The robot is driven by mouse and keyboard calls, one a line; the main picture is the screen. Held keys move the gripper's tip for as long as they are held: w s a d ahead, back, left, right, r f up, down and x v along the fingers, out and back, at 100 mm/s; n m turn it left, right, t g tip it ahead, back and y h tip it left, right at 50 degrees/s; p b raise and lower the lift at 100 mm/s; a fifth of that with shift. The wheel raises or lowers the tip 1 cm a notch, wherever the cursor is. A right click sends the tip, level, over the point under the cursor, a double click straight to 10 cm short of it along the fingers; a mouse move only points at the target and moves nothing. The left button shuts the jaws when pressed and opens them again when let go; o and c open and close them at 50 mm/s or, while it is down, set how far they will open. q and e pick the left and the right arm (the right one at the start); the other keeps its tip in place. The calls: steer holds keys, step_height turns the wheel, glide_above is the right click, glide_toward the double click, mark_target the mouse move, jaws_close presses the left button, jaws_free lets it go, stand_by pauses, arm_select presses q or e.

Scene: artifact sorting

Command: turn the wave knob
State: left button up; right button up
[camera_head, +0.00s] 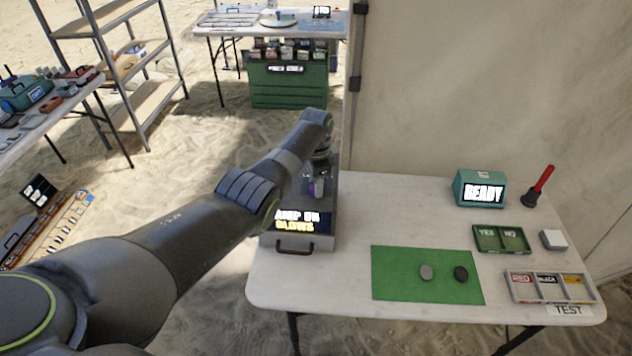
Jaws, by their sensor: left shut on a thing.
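A grey machine (327,236) with a drawer handle stands at the left end of the white table. Its front display (299,221) shows lit text that reads roughly "AMP 5%" and "SLOWS". My left arm reaches in from the left, and my left gripper (317,182) points down at the top of this machine. It is shut on a small purple-looking part there, probably the wave knob (318,188), mostly hidden by the gripper and arm. My right gripper is not in view.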

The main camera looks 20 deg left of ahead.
arm_select(q)
steer(key=shift+r, duration=0.1)
stand_by(0.5)
steer(key=o, duration=1)
step_height(320, 180, up, 17)
steer(key=b, duration=0.1)
steer(key=shift+r, duration=0.15)
